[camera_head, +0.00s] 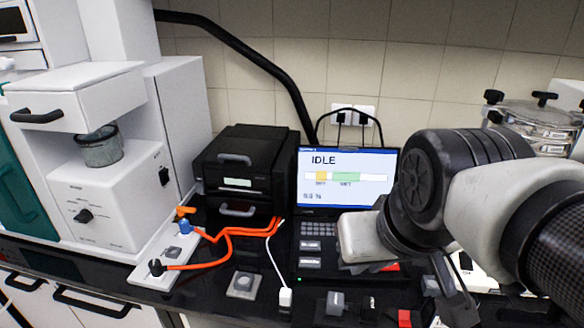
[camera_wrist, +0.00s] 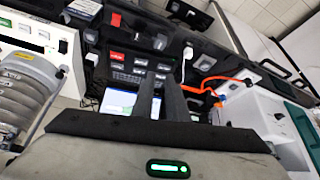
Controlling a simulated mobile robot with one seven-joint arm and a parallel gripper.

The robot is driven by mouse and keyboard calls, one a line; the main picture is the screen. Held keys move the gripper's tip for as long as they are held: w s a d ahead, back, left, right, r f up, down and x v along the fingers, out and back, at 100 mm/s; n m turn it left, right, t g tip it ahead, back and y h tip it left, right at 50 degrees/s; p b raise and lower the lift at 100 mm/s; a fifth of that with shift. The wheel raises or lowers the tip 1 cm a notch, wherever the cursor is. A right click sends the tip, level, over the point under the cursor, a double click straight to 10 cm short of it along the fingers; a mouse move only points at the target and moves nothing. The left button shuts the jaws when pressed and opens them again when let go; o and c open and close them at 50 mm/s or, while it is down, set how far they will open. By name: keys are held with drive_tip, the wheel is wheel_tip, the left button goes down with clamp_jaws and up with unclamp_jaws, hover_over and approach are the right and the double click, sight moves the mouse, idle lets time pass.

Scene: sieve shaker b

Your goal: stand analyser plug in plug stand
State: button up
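A white plug (camera_head: 285,297) on a thin white cable stands on the dark bench; it also shows in the wrist view (camera_wrist: 188,52). I cannot tell for certain whether it is the analyser plug. Orange cables run to a blue plug (camera_head: 185,228) and a black plug (camera_head: 156,267) on a white strip. A small grey square holder (camera_head: 242,284) beside the white plug may be the plug stand; it shows in the wrist view (camera_wrist: 206,63). My gripper (camera_wrist: 160,80) has two dark fingers with a narrow gap and nothing visible between them.
A laptop-like unit (camera_head: 345,180) reads IDLE. Black stacked boxes (camera_head: 240,172) stand left of it, and a white machine (camera_head: 105,200) farther left. A grey block (camera_head: 335,303) and a red piece (camera_head: 404,318) lie near the front edge. A sieve stack (camera_head: 535,125) is at right.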

drive_tip(key=o, duration=0.3)
drive_tip(key=shift+w+f, duration=0.1)
drive_tip(key=shift+w, duration=0.15)
drive_tip(key=o, duration=0.5)
drive_tip(key=w+f+n+g, duration=0.1)
drive_tip(key=w+f+n, duration=0.1)
drive_tip(key=w+f+n+g+p, duration=0.1)
drive_tip(key=w+f+n, duration=0.1)
drive_tip(key=w, duration=0.1)
drive_tip(key=w+f+n, duration=0.2)
drive_tip(key=n, duration=0.1)
drive_tip(key=shift+w+a+f+g+y, duration=0.1)
drive_tip(key=shift+w+a+g+y, duration=0.2)
drive_tip(key=shift+a+g, duration=0.1)
drive_tip(key=shift+o, duration=0.2)
drive_tip(key=n+g+p, duration=0.2)
drive_tip(key=n+g, duration=0.1)
drive_tip(key=n, duration=0.4)
hover_over(336, 299)
wheel_tip(336, 299, down, 12)
drive_tip(key=shift+a+r, duration=0.1)
drive_tip(key=shift+f+n, duration=0.5)
drive_tip(key=shift+f, duration=0.1)
wheel_tip(336, 299, down, 9)
drive_tip(key=b, duration=0.7)
drive_tip(key=shift+b, duration=0.3)
drive_tip(key=shift+c, duration=0.4)
